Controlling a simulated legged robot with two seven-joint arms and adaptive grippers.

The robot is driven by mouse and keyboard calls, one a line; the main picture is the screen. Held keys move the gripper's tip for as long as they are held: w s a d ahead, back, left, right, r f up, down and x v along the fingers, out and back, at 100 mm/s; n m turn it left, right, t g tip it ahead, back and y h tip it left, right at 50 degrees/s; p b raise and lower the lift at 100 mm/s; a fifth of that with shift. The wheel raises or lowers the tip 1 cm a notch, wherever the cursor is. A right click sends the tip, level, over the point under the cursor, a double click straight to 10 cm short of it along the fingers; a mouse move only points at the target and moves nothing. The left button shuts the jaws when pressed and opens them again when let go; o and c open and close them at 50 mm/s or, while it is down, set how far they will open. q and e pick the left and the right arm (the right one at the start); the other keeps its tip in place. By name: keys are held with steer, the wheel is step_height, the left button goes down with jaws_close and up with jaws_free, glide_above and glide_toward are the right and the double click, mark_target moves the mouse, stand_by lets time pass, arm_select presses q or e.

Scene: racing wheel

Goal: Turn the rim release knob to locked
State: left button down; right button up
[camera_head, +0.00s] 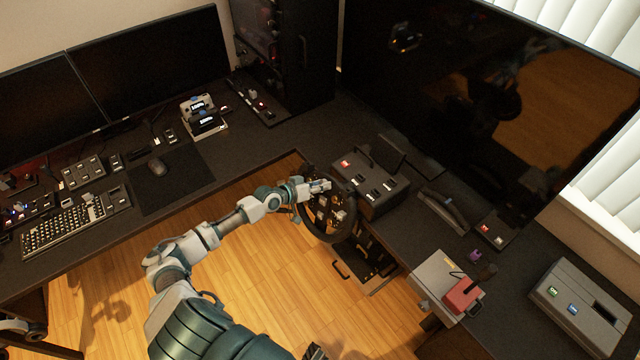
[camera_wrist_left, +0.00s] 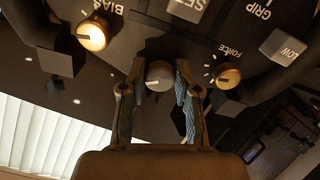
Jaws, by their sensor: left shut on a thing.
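The black racing wheel (camera_head: 329,236) stands at the desk's inner corner edge, with buttons and knobs on its face. My left gripper (camera_head: 322,186) reaches its upper part. In the left wrist view, my left gripper (camera_wrist_left: 157,82) is shut on a small grey knob (camera_wrist_left: 159,73), with one blue-padded finger on each side. A short pale mark shows on the knob, pointing to the left. No label for this knob is readable, so I cannot tell its setting by name. My right gripper is not in view.
In the wrist view, a lit BIAS knob (camera_wrist_left: 93,33) and a FORCE knob (camera_wrist_left: 228,75) flank the held knob. A dark button box (camera_head: 372,190) sits behind the wheel. A handbrake unit with a red part (camera_head: 462,296) stands to the right. The wooden floor is open.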

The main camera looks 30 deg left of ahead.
arm_select(q)
steer(key=n, duration=0.2)
steer(key=n+p, duration=0.2)
steer(key=n, duration=0.1)
steer(key=shift+w+r+n, duration=0.1)
steer(key=shift+r+n, duration=0.2)
steer(key=shift+r, duration=0.05)
steer(key=n+p, duration=0.3)
steer(key=n, duration=0.1)
steer(key=shift+n, duration=0.3)
steer(key=shift+f+n+p, duration=0.1)
steer(key=shift+n+p, duration=0.25)
steer(key=shift+n, duration=0.35)
steer(key=shift+f, duration=0.1)
steer(key=c, duration=0.8)
jaws_free()
